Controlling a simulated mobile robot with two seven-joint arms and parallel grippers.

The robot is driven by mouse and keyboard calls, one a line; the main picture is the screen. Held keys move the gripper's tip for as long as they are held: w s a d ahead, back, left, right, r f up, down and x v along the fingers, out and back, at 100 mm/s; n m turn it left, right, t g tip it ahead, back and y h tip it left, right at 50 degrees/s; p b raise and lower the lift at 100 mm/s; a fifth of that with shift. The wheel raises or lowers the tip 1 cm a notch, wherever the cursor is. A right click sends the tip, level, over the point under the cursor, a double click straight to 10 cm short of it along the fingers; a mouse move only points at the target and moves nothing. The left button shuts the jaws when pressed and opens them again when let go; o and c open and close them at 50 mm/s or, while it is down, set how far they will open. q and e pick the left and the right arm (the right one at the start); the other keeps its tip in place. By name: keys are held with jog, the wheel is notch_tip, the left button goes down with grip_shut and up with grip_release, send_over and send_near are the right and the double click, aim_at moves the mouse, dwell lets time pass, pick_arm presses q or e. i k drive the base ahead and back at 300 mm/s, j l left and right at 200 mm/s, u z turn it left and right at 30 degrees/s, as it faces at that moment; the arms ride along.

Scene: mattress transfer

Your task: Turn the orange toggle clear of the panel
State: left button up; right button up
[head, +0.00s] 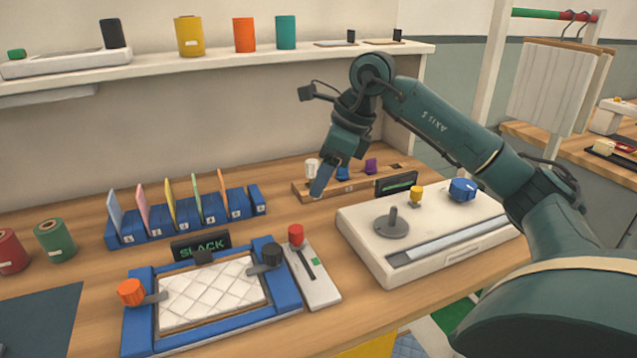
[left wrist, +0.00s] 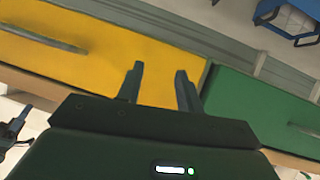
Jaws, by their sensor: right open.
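The orange toggle (head: 131,292) sits on the left side of the blue frame (head: 258,318). Its grey lever points right, towards the left edge of the white quilted panel (head: 212,292), and seems to overlap that edge. A black toggle (head: 271,254) sits at the frame's upper right, its lever pointing left towards the panel. My right gripper (head: 318,190) is open, pointing down by a white peg on the wooden rack, far right of and behind the orange toggle. My left gripper (left wrist: 159,82) is open and empty in the left wrist view, in front of a yellow drawer front.
A sign reading SLACK (head: 201,245) stands behind the frame. A slider with a red knob (head: 296,235) is right of it, then a white console (head: 385,265). A blue card rack (head: 187,215) stands behind; green (head: 55,241) and red spools are at left.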

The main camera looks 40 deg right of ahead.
aim_at(131, 293)
jog(key=k, duration=1)
